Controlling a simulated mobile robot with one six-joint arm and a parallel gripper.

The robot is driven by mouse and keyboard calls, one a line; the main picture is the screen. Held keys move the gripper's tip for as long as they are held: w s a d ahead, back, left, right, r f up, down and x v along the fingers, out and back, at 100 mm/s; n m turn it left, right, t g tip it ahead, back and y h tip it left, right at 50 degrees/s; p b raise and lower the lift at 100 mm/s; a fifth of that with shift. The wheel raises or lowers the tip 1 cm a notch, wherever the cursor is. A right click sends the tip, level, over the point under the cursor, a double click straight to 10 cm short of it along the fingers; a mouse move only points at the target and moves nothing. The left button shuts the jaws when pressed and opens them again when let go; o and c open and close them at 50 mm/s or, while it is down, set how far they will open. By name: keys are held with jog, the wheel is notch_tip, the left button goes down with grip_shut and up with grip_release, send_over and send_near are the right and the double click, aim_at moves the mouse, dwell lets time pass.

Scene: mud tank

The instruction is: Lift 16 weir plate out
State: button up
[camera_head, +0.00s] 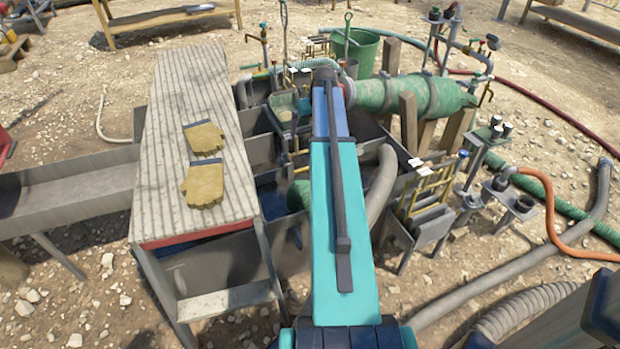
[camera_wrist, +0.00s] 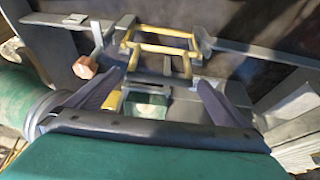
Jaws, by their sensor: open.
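In the wrist view my gripper (camera_wrist: 160,92) is open, with its two dark fingers spread apart. Yellow handle bars (camera_wrist: 160,48) lie just ahead of and between the fingertips, apart from them. A pale plate edge and a small light-green patch (camera_wrist: 150,105) show between the fingers. I cannot read any number, so I cannot tell which plate is 16. In the head view my arm covers much of the tank (camera_head: 262,150), and my gripper is hidden beyond it. More yellow-handled plates (camera_head: 430,190) with white tags stand in a rack right of the arm.
A ribbed plank deck (camera_head: 175,100) with two yellow gloves (camera_head: 205,137) lies left of the tank. A green cylinder (camera_head: 410,94) and wooden posts stand right of my arm. A green bucket (camera_head: 355,52) stands behind. Grey and orange hoses (camera_head: 550,205) cross the stony ground.

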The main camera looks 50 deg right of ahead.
aim_at(310, 130)
jog(key=shift+b+x, duration=0.4)
jog(key=shift+x, duration=1.35)
jog(key=shift+c, duration=0.4)
jog(key=c, duration=1.7)
jog(key=shift+r, duration=0.2)
notch_tip(310, 130, up, 28)
jog(key=p, duration=0.6)
jog(key=shift+f, duration=0.15)
jog(key=shift+w+d, duration=0.1)
jog(key=shift+w, duration=0.05)
